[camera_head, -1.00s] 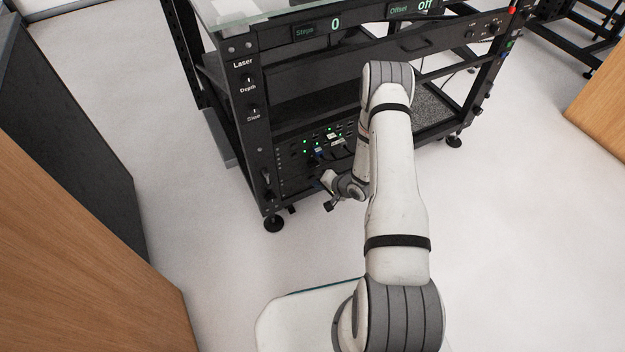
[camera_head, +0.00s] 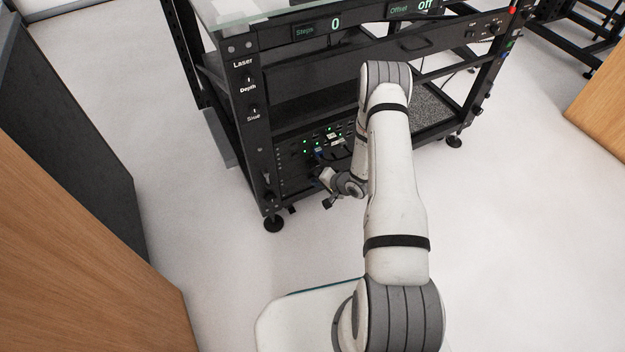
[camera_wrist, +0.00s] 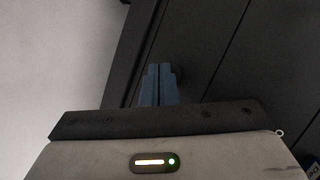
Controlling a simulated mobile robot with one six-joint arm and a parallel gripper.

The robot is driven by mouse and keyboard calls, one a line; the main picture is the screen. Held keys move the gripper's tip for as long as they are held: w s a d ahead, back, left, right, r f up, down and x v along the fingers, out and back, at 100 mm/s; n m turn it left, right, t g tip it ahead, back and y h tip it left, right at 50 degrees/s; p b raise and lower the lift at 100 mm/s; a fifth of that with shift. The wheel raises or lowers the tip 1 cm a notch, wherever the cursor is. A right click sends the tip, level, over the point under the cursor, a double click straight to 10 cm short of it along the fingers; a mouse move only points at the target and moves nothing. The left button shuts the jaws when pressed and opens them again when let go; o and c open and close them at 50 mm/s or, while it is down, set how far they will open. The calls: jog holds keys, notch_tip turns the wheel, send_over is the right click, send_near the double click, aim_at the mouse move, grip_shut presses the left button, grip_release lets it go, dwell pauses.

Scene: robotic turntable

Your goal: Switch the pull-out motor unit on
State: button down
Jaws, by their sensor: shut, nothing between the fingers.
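The black turntable rack (camera_head: 256,150) stands ahead of my arm in the head view. A low unit in it (camera_head: 292,160) has green lights and plugged-in cables. I cannot tell for certain which part is the pull-out motor unit, and its switch is not clearly visible. My gripper (camera_wrist: 158,82) shows in the wrist view with its blue-grey fingers shut and empty. The fingertips are in front of dark panels (camera_wrist: 215,65), close to a small dark round part (camera_wrist: 178,73) that they partly cover. I cannot tell whether they touch it. My arm hides the rack's lower middle in the head view.
The rack's upper display reads "Steps 0" (camera_head: 317,28) and "Offset off" (camera_head: 412,9). Laser knobs (camera_head: 249,95) are on its left post. Wooden furniture stands at left (camera_head: 85,240) and right (camera_head: 603,110). The pale floor (camera_head: 520,250) is clear at right.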

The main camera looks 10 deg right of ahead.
dwell(0.3)
jog(key=shift+s+d, duration=0.2)
jog(key=shift+s, duration=0.55)
jog(key=s+d+p, duration=0.1)
jog(key=s, duration=0.4)
jog(key=shift+s+d+p, duration=0.3)
jog(key=shift+s+p, duration=0.05)
jog(key=shift+s, duration=0.05)
